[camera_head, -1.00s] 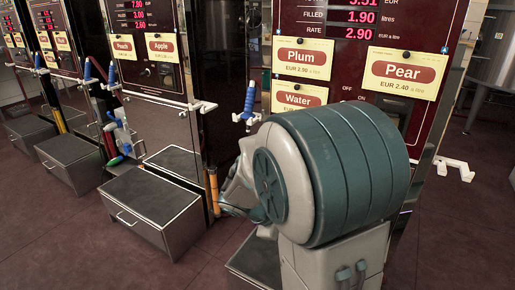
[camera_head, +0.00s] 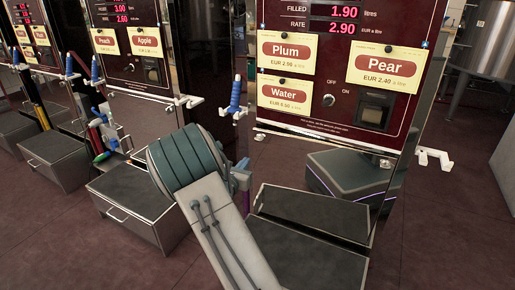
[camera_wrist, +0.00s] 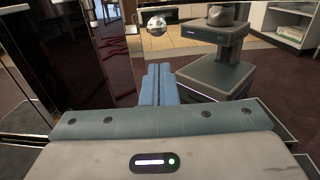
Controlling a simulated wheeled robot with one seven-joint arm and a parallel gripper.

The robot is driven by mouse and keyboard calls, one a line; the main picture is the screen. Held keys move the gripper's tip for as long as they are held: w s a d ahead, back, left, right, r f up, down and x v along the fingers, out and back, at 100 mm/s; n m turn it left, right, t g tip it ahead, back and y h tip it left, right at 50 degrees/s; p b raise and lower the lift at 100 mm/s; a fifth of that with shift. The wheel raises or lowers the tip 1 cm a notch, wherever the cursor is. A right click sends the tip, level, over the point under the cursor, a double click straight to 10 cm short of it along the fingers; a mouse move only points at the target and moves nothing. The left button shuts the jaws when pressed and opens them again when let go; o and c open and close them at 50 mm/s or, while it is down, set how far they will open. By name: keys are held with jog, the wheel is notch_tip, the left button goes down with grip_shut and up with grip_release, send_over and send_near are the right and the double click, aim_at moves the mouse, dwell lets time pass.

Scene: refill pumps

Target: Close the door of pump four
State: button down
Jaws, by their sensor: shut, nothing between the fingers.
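The nearest pump (camera_head: 345,70) carries Plum, Pear and Water labels and a lit display in the head view. Its mirror-like lower front (camera_head: 325,160) reflects the room. No number shows, so I cannot tell which pump is four. In the wrist view a tall dark glossy panel (camera_wrist: 60,50) stands upright on the left, apart from my gripper; I cannot tell whether it is a door. My gripper (camera_wrist: 159,70) shows two blue fingers pressed together, with nothing between them. In the head view my arm hides the gripper.
A blue-handled nozzle (camera_head: 235,97) hangs at the nearest pump's left edge. Low grey boxes (camera_head: 135,205) stand before the pumps, with one at the nearest pump (camera_head: 310,215). A white bracket (camera_head: 433,158) juts out on the right. Dark red floor at right (camera_head: 450,230) is clear.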

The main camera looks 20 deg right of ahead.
jog(key=b+x, duration=0.2)
jog(key=x, duration=0.9)
jog(key=shift+w+d, duration=0.15)
jog(key=shift+d, duration=0.15)
